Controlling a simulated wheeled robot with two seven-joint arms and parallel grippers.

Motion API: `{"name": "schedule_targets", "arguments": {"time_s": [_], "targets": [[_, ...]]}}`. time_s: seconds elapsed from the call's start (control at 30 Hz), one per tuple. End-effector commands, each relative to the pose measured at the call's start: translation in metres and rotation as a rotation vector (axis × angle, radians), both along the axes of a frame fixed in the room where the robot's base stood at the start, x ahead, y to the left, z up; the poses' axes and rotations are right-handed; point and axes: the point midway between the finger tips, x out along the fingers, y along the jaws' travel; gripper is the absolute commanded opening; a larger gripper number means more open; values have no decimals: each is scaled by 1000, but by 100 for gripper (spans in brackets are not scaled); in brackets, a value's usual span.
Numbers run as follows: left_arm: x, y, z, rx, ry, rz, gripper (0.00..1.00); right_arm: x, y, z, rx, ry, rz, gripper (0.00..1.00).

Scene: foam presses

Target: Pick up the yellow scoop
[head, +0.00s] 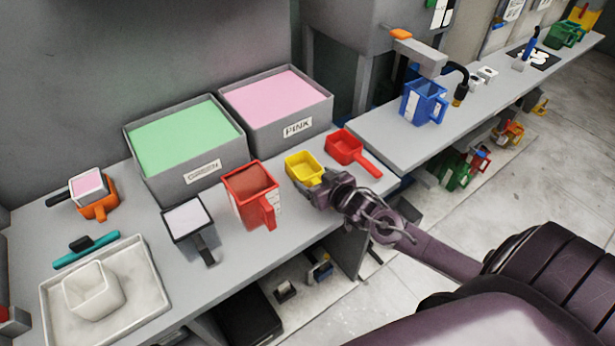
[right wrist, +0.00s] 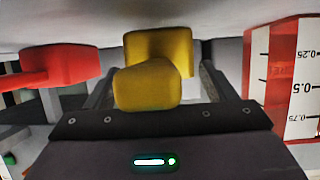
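The yellow scoop (head: 304,168) stands on the grey table in front of the pink bin, between the red measuring jug and the red scoop. My right gripper (head: 325,192) is at its near side, over the handle. In the right wrist view the yellow scoop (right wrist: 160,45) has its handle pointing back between the two fingers of my right gripper (right wrist: 155,88). The fingers are apart, one on each side of the handle, with a gap visible on the right side. My left gripper is not in view.
The red scoop (head: 350,148) is close on the right, the red jug (head: 250,190) close on the left. Behind stand the green bin (head: 190,165) and pink bin (head: 275,130). A dark-handled scoop (head: 188,222) and a white tray (head: 60,325) are further left.

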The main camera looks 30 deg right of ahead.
Motion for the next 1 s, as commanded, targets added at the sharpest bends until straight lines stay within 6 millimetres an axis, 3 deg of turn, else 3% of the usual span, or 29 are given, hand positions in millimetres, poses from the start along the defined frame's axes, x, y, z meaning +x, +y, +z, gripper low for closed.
{"name": "schedule_targets", "arguments": {"time_s": [0.03, 0.27, 0.67, 0.87, 1.0], "targets": [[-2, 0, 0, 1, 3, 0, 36, 0, 0, 0, 0, 0, 0, 71], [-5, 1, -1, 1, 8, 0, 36, 0, 0, 1, 0, -2, 0, 43], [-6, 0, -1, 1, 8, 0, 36, 1, -1, 11, 0, -5, 0, 43], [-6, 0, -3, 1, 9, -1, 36, 1, 0, 49, -1, -6, 2, 43], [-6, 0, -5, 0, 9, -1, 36, 0, 0, 93, -4, -8, 2, 43]]}}
